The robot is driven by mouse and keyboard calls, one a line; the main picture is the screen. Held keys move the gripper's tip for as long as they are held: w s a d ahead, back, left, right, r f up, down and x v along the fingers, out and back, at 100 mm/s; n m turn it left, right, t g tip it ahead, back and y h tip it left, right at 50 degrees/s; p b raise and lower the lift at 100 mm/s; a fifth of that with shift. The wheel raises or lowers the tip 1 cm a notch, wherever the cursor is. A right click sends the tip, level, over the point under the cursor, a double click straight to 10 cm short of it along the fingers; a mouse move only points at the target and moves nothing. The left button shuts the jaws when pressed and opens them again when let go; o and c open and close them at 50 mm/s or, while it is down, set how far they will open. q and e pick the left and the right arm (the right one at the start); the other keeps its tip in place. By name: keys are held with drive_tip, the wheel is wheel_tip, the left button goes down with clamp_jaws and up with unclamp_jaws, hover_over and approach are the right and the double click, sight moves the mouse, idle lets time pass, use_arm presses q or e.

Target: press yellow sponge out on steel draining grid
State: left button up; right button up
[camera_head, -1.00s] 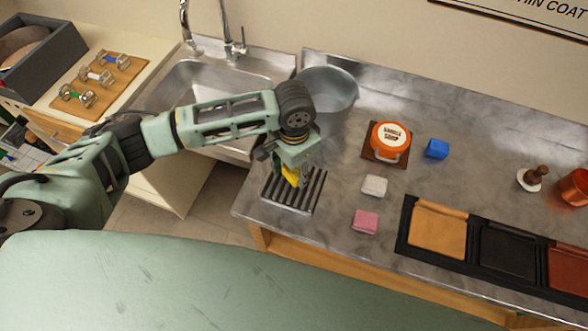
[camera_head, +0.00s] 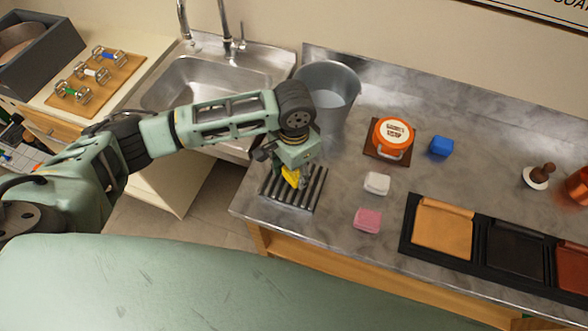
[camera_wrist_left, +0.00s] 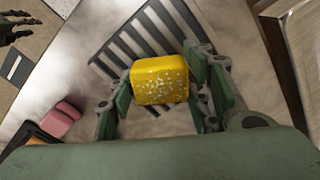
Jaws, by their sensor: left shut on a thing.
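The yellow sponge (camera_head: 291,177) is held in my left gripper (camera_head: 290,172) over the steel draining grid (camera_head: 312,190). In the left wrist view the sponge (camera_wrist_left: 160,80) shows as a yellow block with pale wet-looking specks on its face. The fingers of my left gripper (camera_wrist_left: 165,88) are closed on its two sides. The dark bars of the grid (camera_wrist_left: 125,48) lie behind and below it. I cannot tell whether the sponge touches the bars.
A metal bucket (camera_head: 328,90) stands behind the grid. The sink (camera_head: 215,85) is at the back left.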

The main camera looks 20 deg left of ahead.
use_arm(q)
drive_tip(key=shift+f, duration=0.5)
idle(0.5)
drive_tip(key=shift+s+f, duration=0.15)
idle(1.1)
drive_tip(key=shift+s+f+p, duration=0.15)
drive_tip(key=shift+s+p, duration=0.05)
drive_tip(key=shift+p, duration=0.15)
idle(0.8)
drive_tip(key=shift+w+r+p, duration=0.2)
drive_tip(key=shift+r+p, duration=0.8)
drive_tip(key=shift+p, duration=0.15)
wheel_tip(320, 180, up, 4)
drive_tip(key=p, duration=0.4)
drive_tip(key=shift+w+f, duration=0.1)
drive_tip(key=shift+f, duration=0.1)
drive_tip(key=shift+r+p, duration=0.5)
drive_tip(key=shift+r, duration=0.45)
drive_tip(key=shift+f, duration=0.1)
